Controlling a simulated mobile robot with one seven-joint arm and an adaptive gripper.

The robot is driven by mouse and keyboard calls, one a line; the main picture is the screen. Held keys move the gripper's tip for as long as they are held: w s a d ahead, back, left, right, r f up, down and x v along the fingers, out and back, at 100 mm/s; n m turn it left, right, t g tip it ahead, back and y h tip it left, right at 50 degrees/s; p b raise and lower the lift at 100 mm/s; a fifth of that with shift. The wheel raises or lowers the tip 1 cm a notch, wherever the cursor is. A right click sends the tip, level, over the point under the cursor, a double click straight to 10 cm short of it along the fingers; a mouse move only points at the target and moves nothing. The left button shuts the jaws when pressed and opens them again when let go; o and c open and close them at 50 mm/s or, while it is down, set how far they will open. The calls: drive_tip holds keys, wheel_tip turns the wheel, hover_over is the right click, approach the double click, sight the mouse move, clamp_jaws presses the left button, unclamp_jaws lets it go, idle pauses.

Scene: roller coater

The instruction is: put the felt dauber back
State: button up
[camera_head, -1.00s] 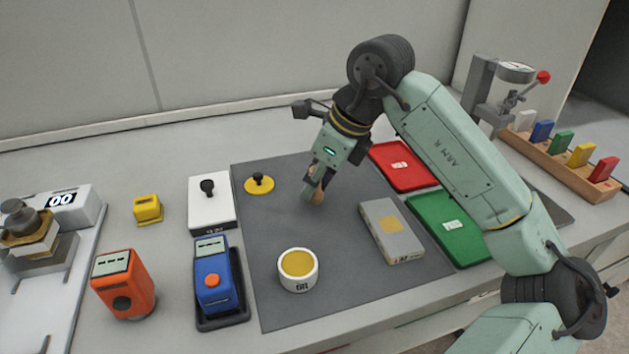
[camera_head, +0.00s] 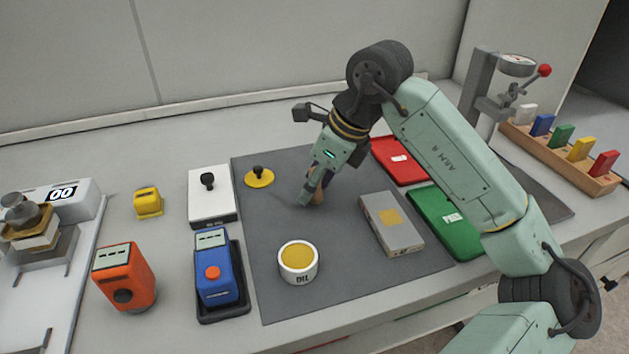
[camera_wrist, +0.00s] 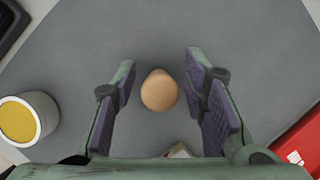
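A tan, rounded wooden-looking knob (camera_wrist: 159,91), which I take to be the top of the felt dauber, shows between my fingers in the wrist view. In the head view the brown piece (camera_head: 318,188) is on the dark grey mat (camera_head: 345,275), partly hidden by my gripper. My gripper (camera_wrist: 160,98) is low over the mat, with a finger on each side of the knob and a gap on both sides. The felt end is hidden. A white pot (camera_head: 299,270) with a yellow top stands nearer the front of the mat.
A yellow disc with a black knob (camera_head: 259,178) lies left of my gripper. A grey box (camera_head: 393,232) lies to the right, with red (camera_head: 400,165) and green (camera_head: 448,230) trays beyond. A white box (camera_head: 210,212) and a blue device (camera_head: 216,278) stand left. Mat between them is clear.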

drive_tip(key=shift+r+p, duration=0.25)
drive_tip(key=shift+p, duration=0.1)
drive_tip(key=shift+d+r+b, duration=0.15)
drive_tip(key=shift+r+b, duration=0.1)
drive_tip(key=shift+b, duration=0.05)
drive_tip(key=b+v, duration=0.2)
drive_tip(key=v, duration=0.9)
drive_tip(key=shift+s, duration=0.15)
